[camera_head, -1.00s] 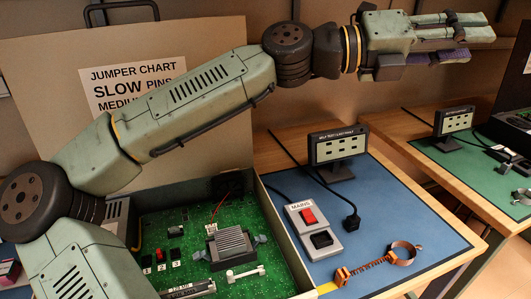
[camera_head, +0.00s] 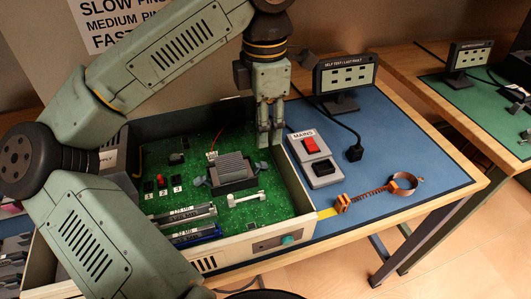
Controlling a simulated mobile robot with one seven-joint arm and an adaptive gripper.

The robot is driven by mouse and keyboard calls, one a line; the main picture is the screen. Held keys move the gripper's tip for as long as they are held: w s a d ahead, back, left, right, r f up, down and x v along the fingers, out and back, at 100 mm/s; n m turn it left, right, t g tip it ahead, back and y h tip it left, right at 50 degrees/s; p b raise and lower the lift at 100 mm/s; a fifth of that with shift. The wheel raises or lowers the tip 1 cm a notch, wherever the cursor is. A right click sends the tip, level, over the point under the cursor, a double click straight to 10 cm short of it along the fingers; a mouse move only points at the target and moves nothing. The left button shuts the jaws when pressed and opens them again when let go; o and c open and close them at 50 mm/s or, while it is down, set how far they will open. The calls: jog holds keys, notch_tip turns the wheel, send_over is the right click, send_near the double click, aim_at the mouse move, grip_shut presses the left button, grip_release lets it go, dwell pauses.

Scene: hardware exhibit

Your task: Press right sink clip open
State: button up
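The grey finned heat sink (camera_head: 231,168) sits on the green circuit board (camera_head: 205,208) inside the open case. A small blue-grey clip, the right sink clip (camera_head: 261,168), is at its right end. A matching left clip (camera_head: 198,181) is at its left end. My gripper (camera_head: 270,143) points down above the board's right part, up and to the right of the right clip in the picture. Its two fingers look close together, with nothing visible between them. Whether they are fully shut, and their height above the clip, is unclear.
The case's right wall (camera_head: 298,187) stands close to my gripper. Beyond it are a mains switch box (camera_head: 315,158), a wrist strap (camera_head: 378,190) and a self-test display (camera_head: 346,75) on the blue mat (camera_head: 420,150). Labelled memory sticks (camera_head: 185,225) lie at the board's front.

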aim_at(266, 164)
notch_tip(266, 164, down, 8)
jog(key=shift+f+p, duration=0.2)
jog(key=shift+p, duration=0.35)
jog(key=shift+c, duration=0.6)
grip_shut()
